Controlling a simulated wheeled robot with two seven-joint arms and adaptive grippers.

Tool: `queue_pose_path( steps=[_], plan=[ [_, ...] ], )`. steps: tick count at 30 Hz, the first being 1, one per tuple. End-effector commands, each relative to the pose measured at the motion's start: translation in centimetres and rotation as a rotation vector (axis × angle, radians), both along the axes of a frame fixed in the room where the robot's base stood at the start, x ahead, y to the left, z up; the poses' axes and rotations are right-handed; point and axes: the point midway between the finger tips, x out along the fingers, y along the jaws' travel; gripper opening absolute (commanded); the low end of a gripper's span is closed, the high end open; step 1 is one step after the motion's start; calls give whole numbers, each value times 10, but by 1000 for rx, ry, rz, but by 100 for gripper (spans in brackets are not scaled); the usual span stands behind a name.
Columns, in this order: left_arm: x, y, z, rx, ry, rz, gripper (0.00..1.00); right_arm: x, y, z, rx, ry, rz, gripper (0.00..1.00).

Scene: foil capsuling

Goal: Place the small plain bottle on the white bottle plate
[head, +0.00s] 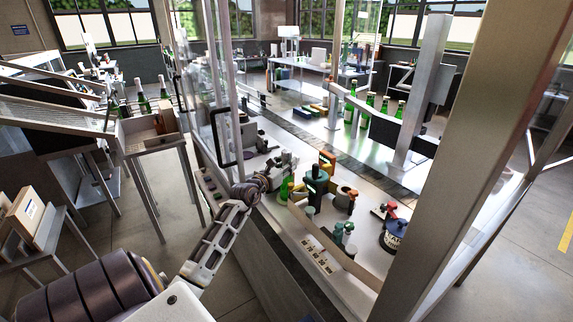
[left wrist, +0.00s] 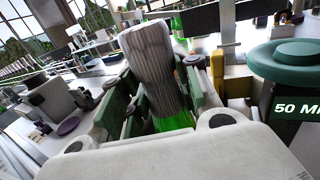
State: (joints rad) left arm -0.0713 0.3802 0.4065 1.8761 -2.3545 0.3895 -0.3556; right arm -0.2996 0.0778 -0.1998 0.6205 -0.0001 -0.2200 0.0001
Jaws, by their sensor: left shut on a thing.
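My left gripper (head: 283,172) reaches over the white bench from the left. In the left wrist view its two dark green fingers (left wrist: 158,98) are shut on a bottle. That bottle has a grey, ribbed-looking top (left wrist: 150,55) and bright green glass (left wrist: 176,122) low between the fingers. It leans slightly in the picture. In the head view a bit of green glass (head: 284,190) shows beside the gripper; the rest is hidden or too small. I cannot make out the white bottle plate for certain. My right gripper is not in view.
A teal-topped device (head: 316,174) stands just right of the gripper. A dark labelled pot (head: 394,237) and a red tool (head: 380,211) lie farther right. A thick metal post (head: 475,150) crosses the right side. Green bottles (head: 350,108) stand behind.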

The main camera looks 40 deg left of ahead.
Motion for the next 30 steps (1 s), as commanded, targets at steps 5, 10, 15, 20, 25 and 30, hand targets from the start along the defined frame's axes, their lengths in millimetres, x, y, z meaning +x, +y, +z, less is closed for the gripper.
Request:
queue_pose_path(
  steps=[5, 10, 15, 20, 25, 30],
  plan=[
    [0, 0, 2, 0, -4, 0, 0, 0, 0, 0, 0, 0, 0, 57],
    [0, 0, -2, -1, 0, 0, 38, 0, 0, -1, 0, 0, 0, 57],
    [0, 0, -2, -1, 0, 0, 54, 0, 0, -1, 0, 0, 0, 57],
    [0, 0, -2, -1, 0, 0, 54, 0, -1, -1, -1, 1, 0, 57],
    [0, 0, -1, -1, 0, 0, 54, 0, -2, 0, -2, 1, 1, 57],
    [-4, -1, 0, -1, 0, 0, 54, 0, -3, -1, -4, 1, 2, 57]
  ],
)
